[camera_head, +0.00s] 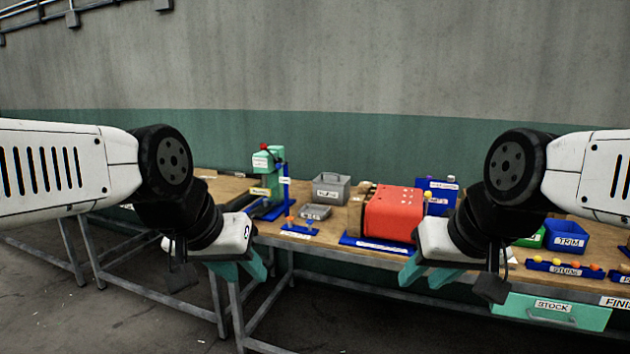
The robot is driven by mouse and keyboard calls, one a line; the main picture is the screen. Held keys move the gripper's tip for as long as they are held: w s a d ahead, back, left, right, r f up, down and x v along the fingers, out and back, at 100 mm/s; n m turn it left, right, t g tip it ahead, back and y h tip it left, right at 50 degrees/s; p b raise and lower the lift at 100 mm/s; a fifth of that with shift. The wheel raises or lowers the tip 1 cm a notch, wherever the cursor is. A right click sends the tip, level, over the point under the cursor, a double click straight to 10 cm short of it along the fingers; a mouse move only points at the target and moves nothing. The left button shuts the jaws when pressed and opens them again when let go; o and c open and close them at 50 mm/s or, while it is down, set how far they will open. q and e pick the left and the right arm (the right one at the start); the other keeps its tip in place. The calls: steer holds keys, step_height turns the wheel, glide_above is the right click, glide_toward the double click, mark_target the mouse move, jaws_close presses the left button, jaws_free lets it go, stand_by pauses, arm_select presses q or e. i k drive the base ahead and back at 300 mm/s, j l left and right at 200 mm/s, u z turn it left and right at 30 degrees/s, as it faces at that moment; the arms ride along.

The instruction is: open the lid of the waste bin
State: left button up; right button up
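A grey box (331,190) with a white label and a dark handle-like part on top stands at the back of the bench. It may be the waste bin, but its label is too small to read and I cannot tell how its lid sits. My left gripper (242,272) has teal fingers spread apart, empty, in front of the bench's front edge and left of the grey box. My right gripper (424,277) also has its teal fingers apart and empty, in front of the red machine. Neither gripper touches the box.
The wooden bench (340,255) carries a green press (268,165), a small grey tray (314,212), a red machine (393,213) and a blue TRIM bin (567,237). A teal STOCK drawer (552,311) hangs at the right front.

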mark_target(329, 178)
steer(key=i+u, duration=0.15)
steer(key=i, duration=0.4)
steer(key=i+u, duration=0.2)
steer(key=i, duration=0.35)
steer(key=i+l+u, duration=0.15)
steer(key=i, duration=0.35)
steer(key=i+l+u, duration=0.15)
steer(key=i, duration=0.4)
